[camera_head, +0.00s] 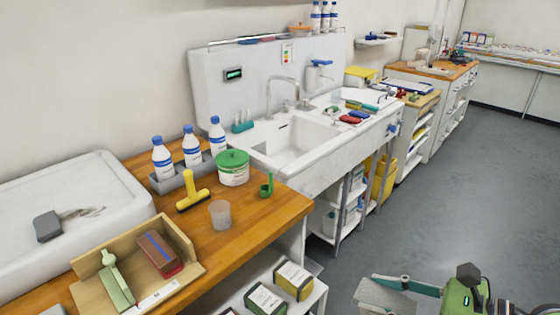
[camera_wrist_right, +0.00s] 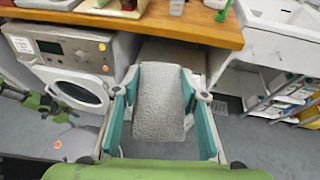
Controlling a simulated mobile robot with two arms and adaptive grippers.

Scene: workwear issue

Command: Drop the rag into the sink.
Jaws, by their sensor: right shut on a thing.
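The rag is a grey, textured, flat slab (camera_wrist_right: 160,103) between the teal fingers of my right gripper (camera_wrist_right: 159,76) in the right wrist view. In the head view the right gripper (camera_head: 388,284) is at the bottom right, shut on the rag (camera_head: 382,299), above the floor. The white sink (camera_head: 322,157) stands against the wall in the middle of the head view, with a tall tap and an empty-looking basin. Its corner shows at the top right of the wrist view (camera_wrist_right: 292,30). The gripper is well apart from the sink, on its near right side. My left gripper is not in view.
The wooden counter (camera_head: 255,205) left of the sink holds bottles, a green-lidded tub (camera_head: 233,170), a cup (camera_head: 220,214) and a wooden tray (camera_head: 190,275). A washing machine (camera_wrist_right: 75,80) stands under the counter. Coloured items lie right of the basin. The grey floor (camera_head: 440,180) is open.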

